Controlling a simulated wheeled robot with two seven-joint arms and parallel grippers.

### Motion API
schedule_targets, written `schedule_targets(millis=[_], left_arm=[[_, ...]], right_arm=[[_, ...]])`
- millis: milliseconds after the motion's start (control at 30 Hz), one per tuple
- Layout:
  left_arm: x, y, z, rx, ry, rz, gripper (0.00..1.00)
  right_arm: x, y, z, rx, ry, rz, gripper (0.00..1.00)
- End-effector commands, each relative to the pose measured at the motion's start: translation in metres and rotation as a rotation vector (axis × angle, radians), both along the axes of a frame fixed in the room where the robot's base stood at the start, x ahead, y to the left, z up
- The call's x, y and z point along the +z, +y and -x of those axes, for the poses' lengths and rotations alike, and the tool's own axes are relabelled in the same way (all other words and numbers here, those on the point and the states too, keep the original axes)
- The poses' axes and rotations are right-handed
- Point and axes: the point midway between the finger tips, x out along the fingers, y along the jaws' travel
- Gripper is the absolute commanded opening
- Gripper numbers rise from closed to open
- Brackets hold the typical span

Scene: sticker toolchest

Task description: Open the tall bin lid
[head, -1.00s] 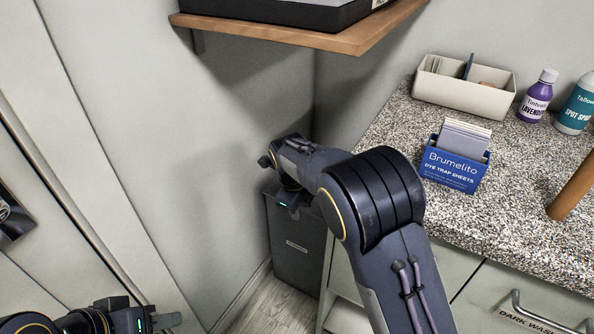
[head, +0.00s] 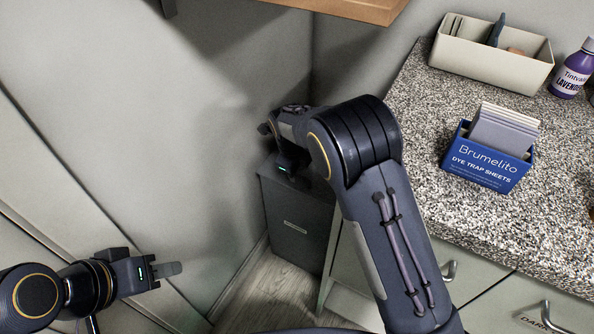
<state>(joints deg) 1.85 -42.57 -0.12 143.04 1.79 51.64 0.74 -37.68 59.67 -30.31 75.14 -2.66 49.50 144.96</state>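The tall dark grey bin (head: 295,228) stands on the floor in the corner, between the wall and the counter cabinet. Its top is partly hidden by my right arm, and its lid looks closed. My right gripper (head: 286,178) is over the bin's top near its front left edge. Its fingers are mostly hidden, so I cannot tell whether it is open or touches the lid. My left gripper (head: 168,270) is at the lower left, away from the bin. Its fingers are seen from the side, with nothing visible between them.
The speckled counter (head: 420,130) is to the right of the bin, with a blue box of sheets (head: 487,160), a cream organizer (head: 490,58) and a purple bottle (head: 571,70). A wooden shelf (head: 350,8) hangs above. Cabinet handles (head: 548,318) stick out below the counter.

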Motion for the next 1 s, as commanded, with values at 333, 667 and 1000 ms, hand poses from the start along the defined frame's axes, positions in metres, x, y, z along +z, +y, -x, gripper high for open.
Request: schedule_targets(millis=[333,667,1000], left_arm=[[-0.0007,0.0000,0.0000,0.000,0.000,0.000,0.36],[-0.0007,0.0000,-0.0001,0.000,0.000,0.000,0.36],[0.0064,0.0000,0.0000,0.000,0.000,0.000,0.36]], right_arm=[[-0.0045,-0.0004,-0.0010,0.000,-0.001,0.000,0.29],[-0.0043,-0.0003,-0.0010,0.000,-0.001,0.000,0.00],[0.0027,-0.0010,-0.0022,-0.001,0.008,-0.008,0.00]])
